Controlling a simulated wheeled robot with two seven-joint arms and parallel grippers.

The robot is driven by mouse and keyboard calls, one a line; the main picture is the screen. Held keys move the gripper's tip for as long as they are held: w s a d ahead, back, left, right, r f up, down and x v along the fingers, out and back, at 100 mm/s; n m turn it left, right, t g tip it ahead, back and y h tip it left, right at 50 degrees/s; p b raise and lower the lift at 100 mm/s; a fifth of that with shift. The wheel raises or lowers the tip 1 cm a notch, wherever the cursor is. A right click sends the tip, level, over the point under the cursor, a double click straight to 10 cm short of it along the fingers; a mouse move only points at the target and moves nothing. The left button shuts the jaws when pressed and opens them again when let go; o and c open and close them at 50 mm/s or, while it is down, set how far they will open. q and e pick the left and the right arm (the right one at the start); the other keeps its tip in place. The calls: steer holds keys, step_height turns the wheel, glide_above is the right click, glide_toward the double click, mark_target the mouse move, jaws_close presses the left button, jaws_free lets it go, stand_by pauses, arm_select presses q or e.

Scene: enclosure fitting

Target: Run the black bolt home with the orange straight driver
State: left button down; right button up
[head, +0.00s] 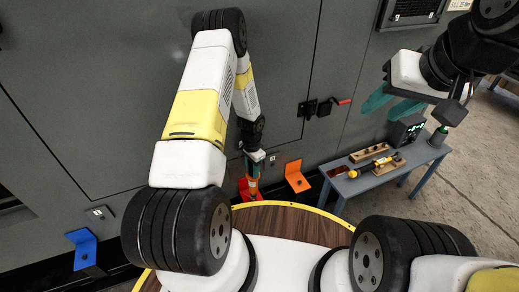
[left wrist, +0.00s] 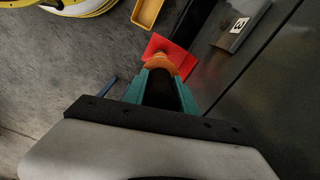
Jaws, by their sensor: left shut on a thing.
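My left gripper (head: 253,168) is shut on the orange driver (head: 252,184), pointing down at the red bracket (head: 244,192) low on the enclosure front. In the left wrist view, the teal fingers (left wrist: 160,74) close around the driver (left wrist: 158,61), whose orange part lies over the red bracket (left wrist: 185,58). I cannot tell whether the driver touches a bolt. The black bolt is not clearly visible; the gripper and driver cover that spot. My right gripper (head: 391,103) is open and empty, high above the side table.
An orange bracket (head: 297,177) stands right of the red one, and a blue bracket (head: 83,249) at far left. A blue-grey side table (head: 375,182) carries wooden blocks, a yellow-handled tool (head: 379,164) and a dark box (head: 407,130). A red-tipped latch (head: 341,102) sticks out from the enclosure.

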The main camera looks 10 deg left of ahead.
arm_select(q)
steer(key=shift+f, duration=0.6)
stand_by(1.5)
steer(key=shift+s+f, duration=0.15)
steer(key=shift+f, duration=0.2)
stand_by(0.6)
steer(key=shift+r, duration=0.1)
steer(key=shift+r, duration=3)
